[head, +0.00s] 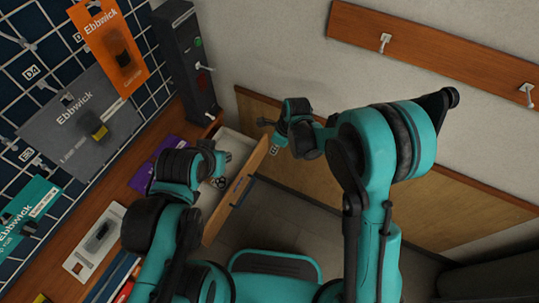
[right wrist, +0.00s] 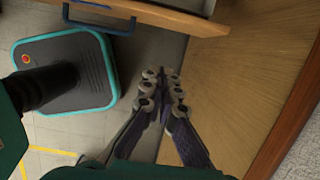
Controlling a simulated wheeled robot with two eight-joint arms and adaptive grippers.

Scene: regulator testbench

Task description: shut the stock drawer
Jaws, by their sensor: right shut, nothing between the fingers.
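The stock drawer (head: 234,142) is pulled out from the wooden bench. Its wooden front (head: 213,226) carries a blue handle (head: 240,190), and its pale inside shows partly behind my left gripper. In the right wrist view the drawer's handle (right wrist: 100,20) shows at the top edge. My right gripper (head: 270,138) is just beyond the far end of the drawer front, apart from the handle. Its fingers (right wrist: 163,82) are together and empty in the right wrist view. My left gripper (head: 222,170) is over the drawer; whether its fingers are open is unclear.
Packages hang on the grid board at left, one orange (head: 110,45), one grey (head: 80,125). A dark upright device (head: 183,60) stands at the bench end. A wooden wall panel (head: 440,195) runs behind my right arm. Floor (head: 275,215) before the drawer is free.

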